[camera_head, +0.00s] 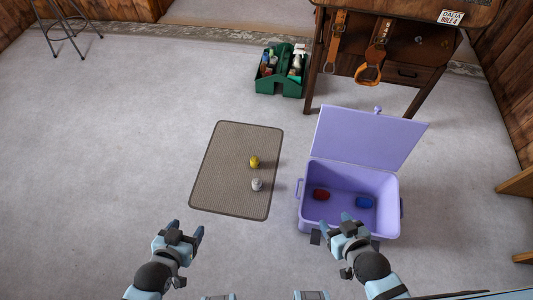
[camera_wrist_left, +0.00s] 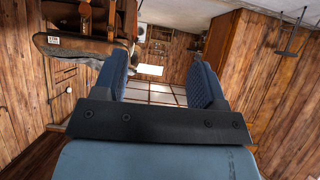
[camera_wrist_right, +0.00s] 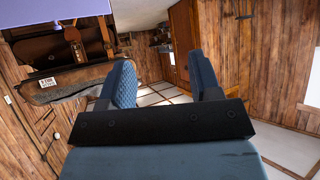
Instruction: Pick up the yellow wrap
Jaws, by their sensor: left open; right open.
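The yellow wrap (camera_head: 254,162) is a small yellow roll lying on the grey-brown mat (camera_head: 222,160), right of the mat's middle. A whitish-grey wrap (camera_head: 257,185) lies on the same mat, just nearer to me. My left gripper (camera_head: 186,232) is open and empty, near the floor's front, left of and nearer than the mat. It also shows open in the left wrist view (camera_wrist_left: 168,80). My right gripper (camera_head: 333,232) is open and empty at the near edge of the purple box. It also shows open in the right wrist view (camera_wrist_right: 162,85).
The purple box (camera_head: 347,226) stands right of the mat with its lid (camera_head: 365,140) raised. A red wrap (camera_head: 321,194) and a blue wrap (camera_head: 363,202) lie inside. A green caddy (camera_head: 281,85) stands behind. The floor left of the mat is clear.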

